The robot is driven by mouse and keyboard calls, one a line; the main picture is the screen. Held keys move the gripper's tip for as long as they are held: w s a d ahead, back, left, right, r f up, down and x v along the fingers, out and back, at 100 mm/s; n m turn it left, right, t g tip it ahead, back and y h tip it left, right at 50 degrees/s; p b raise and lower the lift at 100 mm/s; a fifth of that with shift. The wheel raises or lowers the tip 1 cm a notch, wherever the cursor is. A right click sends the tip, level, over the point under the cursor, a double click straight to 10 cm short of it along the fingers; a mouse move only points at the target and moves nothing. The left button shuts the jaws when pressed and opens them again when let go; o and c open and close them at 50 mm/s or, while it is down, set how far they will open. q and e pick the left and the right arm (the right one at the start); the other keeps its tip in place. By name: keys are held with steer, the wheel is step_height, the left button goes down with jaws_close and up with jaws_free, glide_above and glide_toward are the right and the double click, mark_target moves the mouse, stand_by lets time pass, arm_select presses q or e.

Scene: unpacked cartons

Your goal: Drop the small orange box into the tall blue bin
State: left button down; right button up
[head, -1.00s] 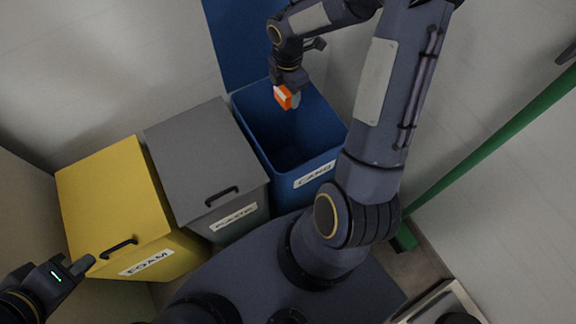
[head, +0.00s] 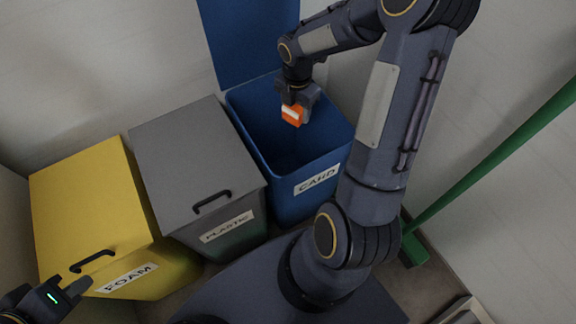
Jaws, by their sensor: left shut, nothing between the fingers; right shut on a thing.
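The tall blue bin (head: 264,131) stands open, with its lid raised against the wall and a CARD label on its front. My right gripper (head: 296,108) is shut on the small orange box (head: 291,116), which has a white patch on its top. The box is held over the blue bin's opening, near its back part. My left gripper (head: 75,287) is shut and empty at the lower left, in front of the yellow bin. The bottom of the blue bin is dark, and part of its rim is hidden behind my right arm.
A grey bin (head: 190,150) labelled PLASTIC, lid shut, stands left of the blue bin. A yellow bin (head: 88,205) labelled FOAM, lid shut, is further left. A green pole (head: 490,163) with a green foot leans at the right. Walls close in behind.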

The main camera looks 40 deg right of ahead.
steer(key=o, duration=1)
step_height(320, 180, up, 8)
steer(key=p, duration=0.3)
steer(key=shift+f, duration=0.1)
